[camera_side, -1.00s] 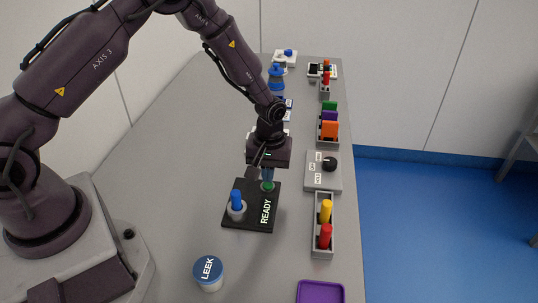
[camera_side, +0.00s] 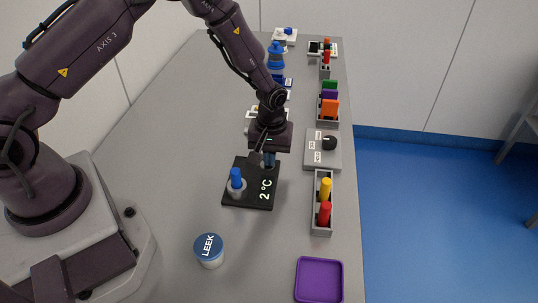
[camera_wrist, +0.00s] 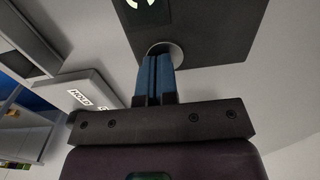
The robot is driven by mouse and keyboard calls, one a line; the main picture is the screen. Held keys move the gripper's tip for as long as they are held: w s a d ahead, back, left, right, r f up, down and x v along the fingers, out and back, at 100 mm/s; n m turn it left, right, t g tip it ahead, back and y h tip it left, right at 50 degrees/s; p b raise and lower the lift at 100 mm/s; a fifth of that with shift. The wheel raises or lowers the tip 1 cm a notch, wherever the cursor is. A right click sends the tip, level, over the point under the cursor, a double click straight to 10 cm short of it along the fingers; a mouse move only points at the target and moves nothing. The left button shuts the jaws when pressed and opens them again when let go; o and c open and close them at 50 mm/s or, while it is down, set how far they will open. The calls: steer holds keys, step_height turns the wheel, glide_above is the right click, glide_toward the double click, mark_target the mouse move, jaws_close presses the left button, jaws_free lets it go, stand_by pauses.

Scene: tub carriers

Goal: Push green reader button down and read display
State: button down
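The black reader plate (camera_side: 244,200) lies on the table, and its display (camera_side: 265,189) reads "2 °C". A blue peg (camera_side: 236,176) stands in a grey round holder on the plate's left side. My gripper (camera_side: 268,164) points straight down at the plate's back right, where the button is. In the wrist view its two blue fingers (camera_wrist: 158,62) are together, with nothing visible between them. Their tips reach into a grey ring (camera_wrist: 172,50) on the plate. The green button is hidden beneath the fingertips.
A tub labelled "LEEK" (camera_side: 209,251) stands at the front left, and a purple tray (camera_side: 319,280) at the front right. A rack with yellow and red pieces (camera_side: 321,228) and a dial box (camera_side: 323,160) stand to the right.

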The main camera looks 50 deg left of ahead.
steer(key=shift+s+f, duration=0.35)
steer(key=shift+f, duration=0.25)
step_height(320, 180, up, 15)
steer(key=w, duration=0.1)
steer(key=shift+w+r, duration=0.1)
steer(key=s+r+m+t, duration=0.5)
steer(key=s+r+m, duration=0.4)
steer(key=s+r, duration=1)
steer(key=s, duration=0.4)
steer(key=shift+s+a+r+t, duration=0.2)
steer(key=shift+a+r+t, duration=0.15)
steer(key=shift+r+t, duration=0.05)
